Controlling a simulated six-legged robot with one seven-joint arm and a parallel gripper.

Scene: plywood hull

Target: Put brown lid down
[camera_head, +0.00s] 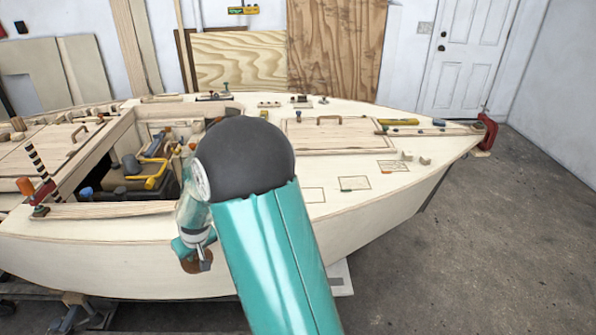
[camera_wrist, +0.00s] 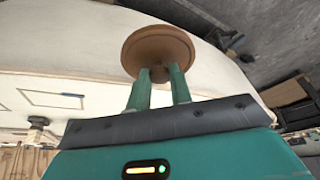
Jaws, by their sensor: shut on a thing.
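The brown lid (camera_wrist: 158,45) is a round, shallow disc. In the wrist view my gripper (camera_wrist: 159,75) is shut on it, with the two green fingers meeting a small brown part at its near side. In the head view the lid (camera_head: 198,264) shows small below my gripper (camera_head: 204,256), in front of the pale hull side. My arm hides part of the hull there. I cannot tell how far the lid is from the hull.
The plywood hull (camera_head: 100,250) fills the middle. Its open cockpit holds a yellow-handled tool (camera_head: 155,178) and other tools. Small fittings and a handled hatch (camera_head: 335,138) sit on the deck. A red clamp (camera_head: 488,132) grips the bow. Grey floor (camera_head: 510,250) is clear at right.

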